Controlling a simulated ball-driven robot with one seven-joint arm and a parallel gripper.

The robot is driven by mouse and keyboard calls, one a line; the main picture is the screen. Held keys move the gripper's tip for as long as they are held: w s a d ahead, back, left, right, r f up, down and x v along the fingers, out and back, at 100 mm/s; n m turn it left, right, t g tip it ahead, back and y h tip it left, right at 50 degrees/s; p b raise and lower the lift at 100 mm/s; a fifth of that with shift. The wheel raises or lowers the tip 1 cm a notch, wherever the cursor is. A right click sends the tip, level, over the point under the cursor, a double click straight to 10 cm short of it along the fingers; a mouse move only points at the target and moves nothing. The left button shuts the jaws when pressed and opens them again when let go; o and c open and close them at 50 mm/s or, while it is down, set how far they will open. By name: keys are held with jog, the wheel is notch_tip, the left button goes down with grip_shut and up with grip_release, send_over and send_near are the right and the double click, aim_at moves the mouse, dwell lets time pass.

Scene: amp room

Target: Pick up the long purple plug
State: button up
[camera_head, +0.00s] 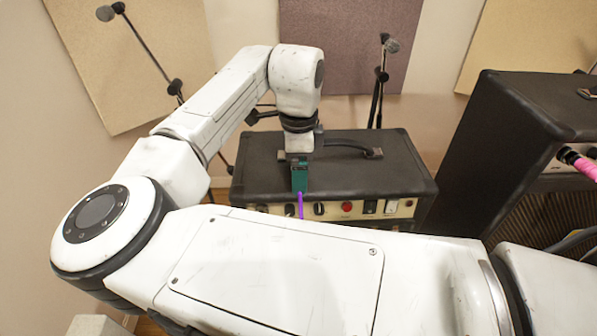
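A thin purple piece (300,205), which looks like the purple plug or its cable, shows in front of the control panel of the low black amp. Its upper end meets my gripper (299,188) and its lower end goes out of sight behind my white arm. My gripper, with dark green fingers, points down at the amp's front top edge, right above the purple piece. The fingers overlap in this view, so I cannot tell whether they are open or shut on it. The plug's tip and any socket are hidden.
The low black amp (380,178) has a top handle (352,148) and a panel with knobs and a red light. A larger amp (510,120) stands at right with a pink cable (584,166). Microphone stands (376,95) are behind. My arm blocks the foreground.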

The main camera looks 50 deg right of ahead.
jog(key=shift+r, duration=0.15)
jog(key=shift+r, duration=0.25)
notch_tip(320, 180, up, 2)
jog(key=shift+r+b, duration=0.1)
jog(key=shift+b, duration=0.65)
jog(key=s+a+r+b, duration=0.2)
jog(key=s+a+r, duration=0.5)
jog(key=s+r, duration=0.3)
jog(key=shift+s, duration=1.05)
